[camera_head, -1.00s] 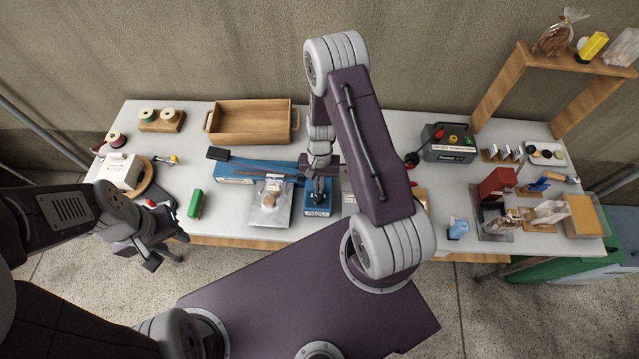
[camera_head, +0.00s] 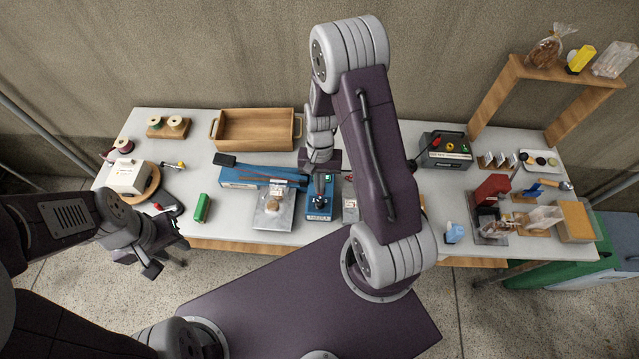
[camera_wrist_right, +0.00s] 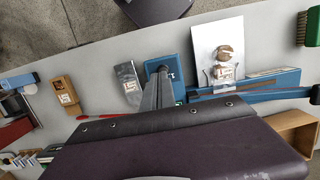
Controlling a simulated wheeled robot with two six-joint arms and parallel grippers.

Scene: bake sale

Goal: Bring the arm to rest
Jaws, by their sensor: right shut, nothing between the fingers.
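A silver plate with a cookie bag (camera_head: 272,208) lies left of the blue end. A wooden tray (camera_head: 254,129), green brush (camera_head: 202,208), white box (camera_head: 127,175) and dark battery box (camera_head: 446,151) stand around. A wooden shelf (camera_head: 566,76) rises at right.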

